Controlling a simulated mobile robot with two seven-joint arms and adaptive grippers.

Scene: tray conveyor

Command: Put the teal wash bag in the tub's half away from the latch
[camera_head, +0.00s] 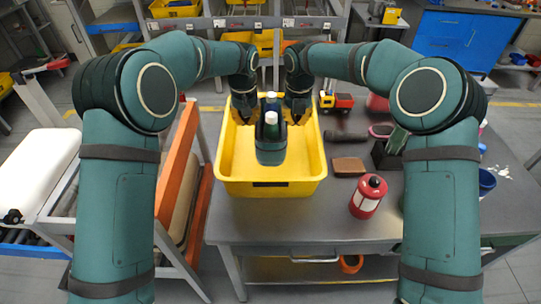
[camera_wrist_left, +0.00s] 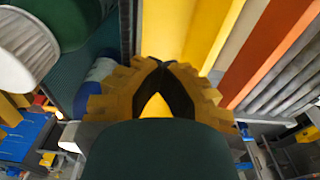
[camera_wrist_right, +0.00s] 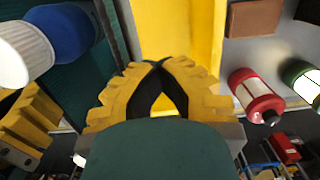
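The teal wash bag (camera_head: 271,154) is upright between my two grippers, inside the outline of the yellow tub (camera_head: 313,180). Bottles stand in it; white caps show, and its side is at the left in the left wrist view (camera_wrist_left: 84,85) and right wrist view (camera_wrist_right: 80,85). I cannot tell whether its base touches the tub floor. A dark plate (camera_head: 270,184), perhaps the latch, is on the tub's near wall. My left gripper (camera_head: 245,117) and right gripper (camera_head: 296,118) flank the bag. Their fingertips meet, apparently on its side handles; the grip is partly hidden.
The tub stands on a grey table (camera_head: 290,230). Right of it are a toy truck (camera_head: 341,101), a brown wallet-like block (camera_head: 348,166) and a red lantern (camera_head: 368,197). An orange-edged rack (camera_head: 178,150) stands close on the left. The tub floor nearest me looks clear.

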